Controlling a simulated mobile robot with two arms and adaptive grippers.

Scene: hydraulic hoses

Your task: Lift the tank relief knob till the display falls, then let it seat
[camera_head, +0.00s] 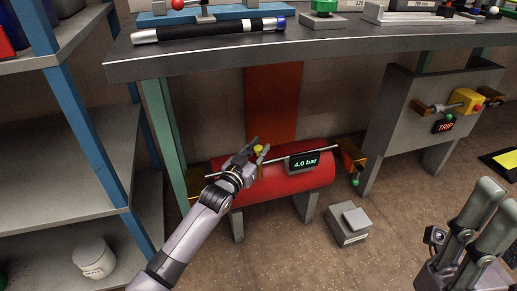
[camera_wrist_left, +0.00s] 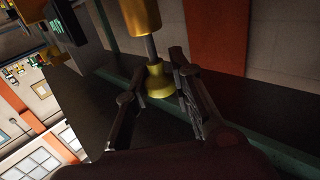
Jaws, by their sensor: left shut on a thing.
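The red tank (camera_head: 290,183) lies under the bench, with a display (camera_head: 304,163) reading 4.0 bar. A yellow knob (camera_head: 258,150) is on top of the tank near its left end. My left gripper (camera_head: 256,152) is at this knob, its fingers pointing up beside it. In the left wrist view a brass-coloured flared piece (camera_wrist_left: 158,82) is between the fingers of my left gripper (camera_wrist_left: 153,80), with a grey stem and brass cylinder (camera_wrist_left: 140,15) above it. The gripper is shut on the knob. My right gripper (camera_head: 497,195) is raised at the right edge, partly cut off.
The bench (camera_head: 230,58) overhangs the tank. A blue-posted shelf (camera_head: 75,130) stands left. A grey pedal-like box (camera_head: 349,224) is on the floor at the tank's right. A panel (camera_head: 400,120) with a TRIP display (camera_head: 443,127) stands farther right.

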